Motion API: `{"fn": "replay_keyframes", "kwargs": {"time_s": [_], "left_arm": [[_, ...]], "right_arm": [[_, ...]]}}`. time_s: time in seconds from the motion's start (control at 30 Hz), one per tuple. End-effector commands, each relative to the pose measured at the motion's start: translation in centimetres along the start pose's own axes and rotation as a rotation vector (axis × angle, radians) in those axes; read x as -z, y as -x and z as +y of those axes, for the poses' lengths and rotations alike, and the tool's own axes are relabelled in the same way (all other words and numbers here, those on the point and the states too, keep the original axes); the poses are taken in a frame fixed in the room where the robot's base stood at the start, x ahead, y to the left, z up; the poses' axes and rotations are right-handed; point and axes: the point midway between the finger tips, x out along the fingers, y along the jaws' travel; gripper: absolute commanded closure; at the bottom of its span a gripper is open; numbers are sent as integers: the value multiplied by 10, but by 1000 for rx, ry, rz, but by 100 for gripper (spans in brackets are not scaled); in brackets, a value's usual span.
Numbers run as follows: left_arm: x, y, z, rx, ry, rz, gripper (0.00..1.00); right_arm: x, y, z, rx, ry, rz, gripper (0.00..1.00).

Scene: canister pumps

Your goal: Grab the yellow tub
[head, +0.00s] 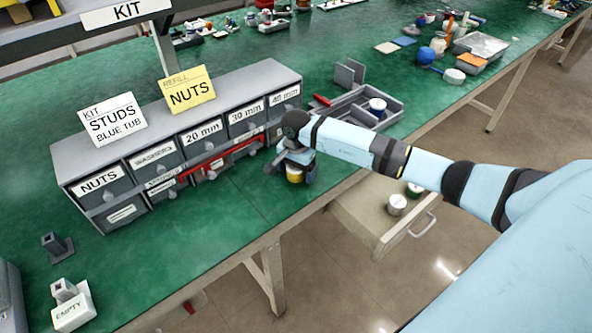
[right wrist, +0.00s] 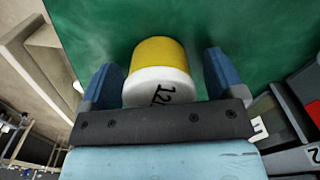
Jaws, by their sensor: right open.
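The yellow tub (head: 295,178) stands on the green bench near its front edge, in front of the drawer cabinet; in the head view my right gripper partly hides it. In the right wrist view the tub (right wrist: 160,55) has a yellow body and a white end with black marks, partly cut off by the gripper. My right gripper (head: 291,169) is open at the tub. In the wrist view its blue fingers (right wrist: 161,72) are on either side of the tub, with green showing in the gaps. My left gripper is not in view.
The grey cabinet of labelled drawers (head: 190,120) stands close behind the gripper, with a red bar along its front. A grey divided tray (head: 350,110) lies to the right. Below the bench edge, an open drawer (head: 365,215) holds small tubs.

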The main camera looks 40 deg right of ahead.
Motion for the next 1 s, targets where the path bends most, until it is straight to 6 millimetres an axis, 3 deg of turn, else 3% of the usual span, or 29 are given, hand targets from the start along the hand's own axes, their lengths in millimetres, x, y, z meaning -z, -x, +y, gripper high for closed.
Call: {"fn": "replay_keyframes", "kwargs": {"time_s": [0.23,0.47,0.77,1.0], "left_arm": [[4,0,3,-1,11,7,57],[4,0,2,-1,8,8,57],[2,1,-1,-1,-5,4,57],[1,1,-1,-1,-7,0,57]], "right_arm": [[0,-2,0,1,0,1,14],[0,-2,0,1,0,1,67],[0,0,0,1,0,1,68],[2,21,0,4,1,4,68]]}}
